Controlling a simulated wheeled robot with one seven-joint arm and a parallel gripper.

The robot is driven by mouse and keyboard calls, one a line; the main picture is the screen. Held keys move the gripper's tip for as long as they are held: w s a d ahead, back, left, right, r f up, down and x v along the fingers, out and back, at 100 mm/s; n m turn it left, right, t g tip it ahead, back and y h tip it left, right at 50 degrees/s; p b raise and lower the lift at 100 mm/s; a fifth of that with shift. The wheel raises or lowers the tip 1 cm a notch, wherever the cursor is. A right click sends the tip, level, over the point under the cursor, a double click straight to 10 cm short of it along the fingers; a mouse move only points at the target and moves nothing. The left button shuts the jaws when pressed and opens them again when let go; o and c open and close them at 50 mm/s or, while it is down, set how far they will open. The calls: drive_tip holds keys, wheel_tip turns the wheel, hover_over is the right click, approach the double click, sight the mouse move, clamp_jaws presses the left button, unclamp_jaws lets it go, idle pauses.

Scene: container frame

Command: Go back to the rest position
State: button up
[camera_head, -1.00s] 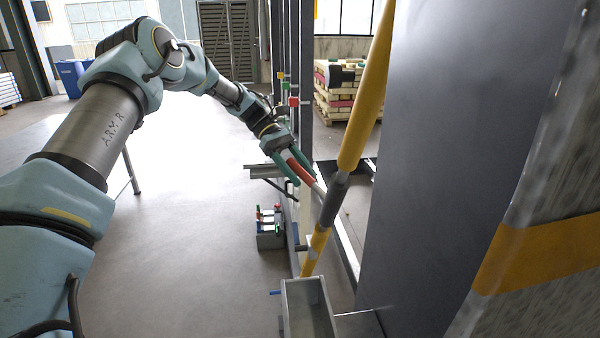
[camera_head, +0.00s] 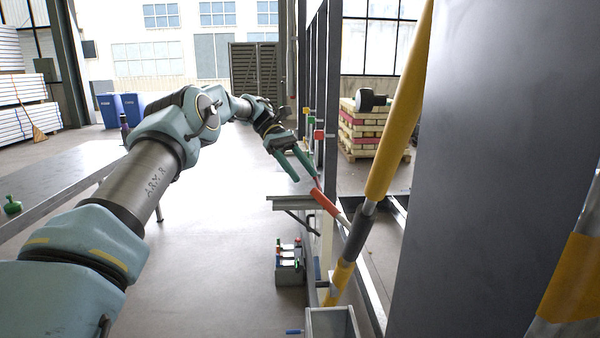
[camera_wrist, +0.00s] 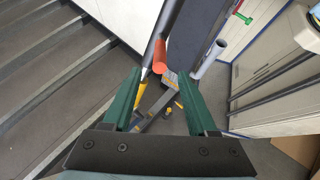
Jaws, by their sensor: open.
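My gripper (camera_head: 300,164) is open, its two green fingers pointing down and to the right in the head view. A red-handled rod (camera_head: 324,202) lies just beyond the fingertips and appears to stand against the grey and yellow pole (camera_head: 360,230). In the wrist view the green fingers (camera_wrist: 163,100) are spread wide with nothing gripped between them. The red handle (camera_wrist: 160,57) shows ahead of them, near the top middle.
A dark frame of upright posts (camera_head: 331,100) stands right of my arm, with a large grey panel (camera_head: 465,150) further right. A small shelf (camera_head: 290,203) juts out below my gripper. A grey bin (camera_head: 332,322) is at the bottom. Open floor (camera_head: 225,240) lies left of the frame.

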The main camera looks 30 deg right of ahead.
drive_tip(key=shift+w+a, duration=0.15)
idle(0.5)
drive_tip(key=a+f+m+t, duration=0.15)
drive_tip(key=a+t, duration=0.25)
drive_tip(key=a, duration=0.7)
drive_tip(key=a+f+n+t, duration=0.1)
drive_tip(key=a+f+t, duration=0.25)
drive_tip(key=a, duration=0.85)
drive_tip(key=s+a+f+m+t+y, duration=0.1)
drive_tip(key=s+a+t, duration=0.1)
drive_tip(key=s+a, duration=0.4)
drive_tip(key=s+a+f+m+t+y, duration=0.1)
drive_tip(key=s+a, duration=0.5)
drive_tip(key=a, duration=0.7)
drive_tip(key=shift+s+a+f+m+t, duration=0.15)
drive_tip(key=shift+a+f+m+t, duration=0.15)
drive_tip(key=shift+f+m+t, duration=0.55)
drive_tip(key=shift+r, duration=0.2)
